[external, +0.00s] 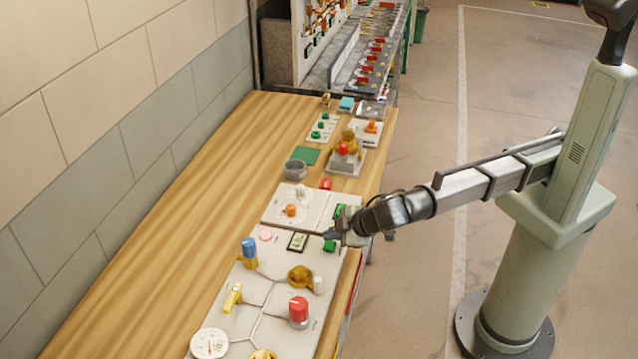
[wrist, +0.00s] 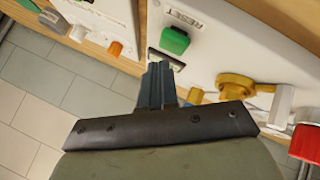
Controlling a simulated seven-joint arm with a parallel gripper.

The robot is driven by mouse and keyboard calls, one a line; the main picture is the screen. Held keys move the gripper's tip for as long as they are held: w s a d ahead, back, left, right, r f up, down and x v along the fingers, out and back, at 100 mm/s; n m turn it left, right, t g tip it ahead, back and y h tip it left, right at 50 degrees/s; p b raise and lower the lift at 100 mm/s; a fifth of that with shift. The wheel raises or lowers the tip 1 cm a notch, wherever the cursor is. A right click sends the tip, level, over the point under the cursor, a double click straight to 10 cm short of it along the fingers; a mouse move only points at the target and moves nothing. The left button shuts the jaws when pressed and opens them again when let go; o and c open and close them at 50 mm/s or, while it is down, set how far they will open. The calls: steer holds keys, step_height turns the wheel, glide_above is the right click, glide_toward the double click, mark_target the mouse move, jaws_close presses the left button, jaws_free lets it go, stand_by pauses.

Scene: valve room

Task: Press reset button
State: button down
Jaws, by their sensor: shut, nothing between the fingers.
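The reset button is a green block (wrist: 174,40) beside the printed RESET label (wrist: 184,19) on a white panel. In the external view the green button (external: 329,246) shows at the right edge of the near white panel, partly beside my gripper. My gripper (wrist: 158,68) is shut and empty, its two dark fingers together. In the wrist view the fingertips end just below the green button, with a small gap between them in the picture; their height above the panel is hard to tell. In the external view my gripper (external: 336,236) is over the panel's right edge.
The near panel holds a small display (external: 297,241), a yellow valve (external: 300,277), a red knob (external: 299,312), a blue knob (external: 249,249) and a gauge (external: 209,343). A second white panel (external: 272,211) with an orange knob (external: 290,210) lies behind. Bare wood (external: 150,260) is free at left.

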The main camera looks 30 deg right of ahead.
mark_target(333, 246)
steer(key=shift+f, duration=0.95)
stand_by(1.3)
steer(key=shift+r, duration=0.95)
steer(key=shift+r, duration=0.1)
steer(key=shift+r, duration=2.4)
